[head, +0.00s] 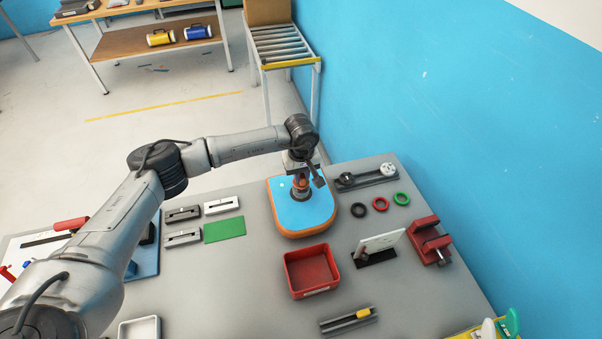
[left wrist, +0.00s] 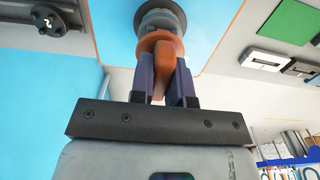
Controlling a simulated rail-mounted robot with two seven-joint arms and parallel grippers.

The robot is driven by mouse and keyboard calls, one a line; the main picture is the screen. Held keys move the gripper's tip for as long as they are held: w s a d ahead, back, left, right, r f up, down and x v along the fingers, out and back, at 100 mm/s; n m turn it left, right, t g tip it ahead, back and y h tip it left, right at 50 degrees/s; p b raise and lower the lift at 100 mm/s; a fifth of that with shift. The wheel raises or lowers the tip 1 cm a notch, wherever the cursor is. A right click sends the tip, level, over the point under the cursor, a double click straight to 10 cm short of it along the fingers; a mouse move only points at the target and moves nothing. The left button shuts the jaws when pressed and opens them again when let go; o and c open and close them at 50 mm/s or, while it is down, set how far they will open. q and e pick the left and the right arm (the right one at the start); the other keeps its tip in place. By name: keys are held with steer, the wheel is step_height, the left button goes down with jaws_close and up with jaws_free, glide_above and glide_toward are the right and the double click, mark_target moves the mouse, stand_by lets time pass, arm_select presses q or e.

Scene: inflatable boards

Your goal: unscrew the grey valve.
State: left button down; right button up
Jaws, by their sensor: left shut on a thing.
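The blue inflatable board (head: 317,212) with an orange rim lies on the grey table; it also shows in the left wrist view (left wrist: 110,32). The grey valve (left wrist: 160,18) is on the board, and its lower part shows in the head view (head: 299,196). An orange tool (left wrist: 160,48) with a round collar and a flat grip sits against the valve; how far it is engaged cannot be told. My left gripper (left wrist: 164,72) is shut on the tool's flat grip, in line with the valve. My right gripper is not in view.
A red tray (head: 312,270) stands in front of the board. Black, red and green rings (head: 380,204) and a red clamp-like block (head: 430,240) lie to the right. Grey fixtures (head: 183,214) and a green plate (head: 224,229) lie left. A blue wall (head: 430,100) borders the table.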

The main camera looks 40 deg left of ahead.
arm_select(q)
steer(key=shift+f+b, duration=0.45)
steer(key=shift+f, duration=0.2)
steer(key=c, duration=1)
jaws_free()
step_height(320, 180, up, 14)
steer(key=shift+f, duration=0.1)
